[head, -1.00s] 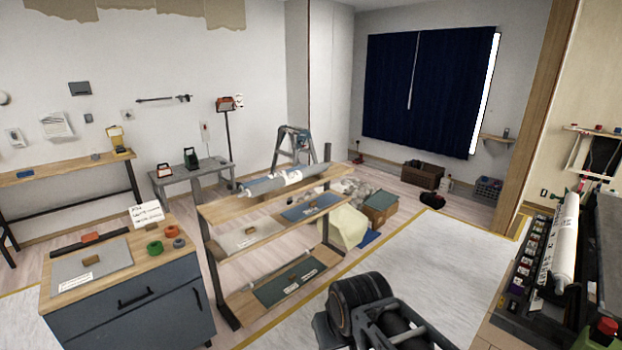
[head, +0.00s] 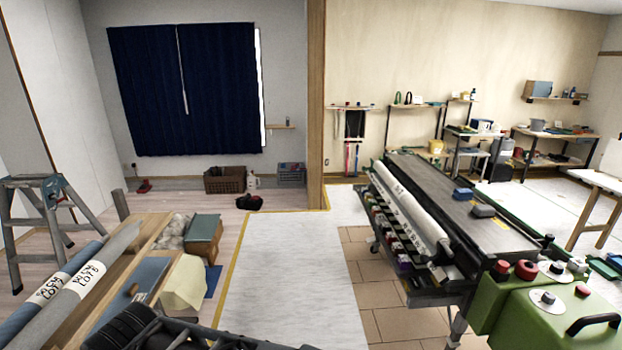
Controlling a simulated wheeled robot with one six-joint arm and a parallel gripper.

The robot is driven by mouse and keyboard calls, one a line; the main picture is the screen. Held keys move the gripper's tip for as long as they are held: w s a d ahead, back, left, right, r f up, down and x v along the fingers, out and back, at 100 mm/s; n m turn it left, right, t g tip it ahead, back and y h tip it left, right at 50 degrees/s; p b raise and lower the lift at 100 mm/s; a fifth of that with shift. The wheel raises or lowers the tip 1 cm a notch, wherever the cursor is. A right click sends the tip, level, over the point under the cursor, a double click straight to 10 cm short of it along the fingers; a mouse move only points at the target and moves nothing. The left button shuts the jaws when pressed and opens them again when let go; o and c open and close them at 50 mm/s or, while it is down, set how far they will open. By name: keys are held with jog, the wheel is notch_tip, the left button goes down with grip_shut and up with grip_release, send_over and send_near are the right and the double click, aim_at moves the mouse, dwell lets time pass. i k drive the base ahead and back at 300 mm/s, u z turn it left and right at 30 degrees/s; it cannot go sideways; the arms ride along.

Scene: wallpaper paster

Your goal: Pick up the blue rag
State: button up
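I cannot single out a blue rag with certainty. A flat blue piece (head: 213,281) lies on the floor beside a cream draped cloth (head: 186,284), partly hidden by it. Small blue items on the far right shelves are too small to tell. Dark parts of my own arm show along the bottom edge at left. My gripper's fingers do not show.
A wooden rack (head: 145,245) with wallpaper rolls (head: 75,280) stands at the left, near a stepladder (head: 50,205). A green machine (head: 550,315) fills the lower right. A white floor sheet (head: 285,275) leaves open floor between rack and pasting machine.

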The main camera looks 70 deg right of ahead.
aim_at(459, 193)
jog(key=z, duration=2.5)
jog(key=i, duration=3.45)
jog(key=z, duration=1.8)
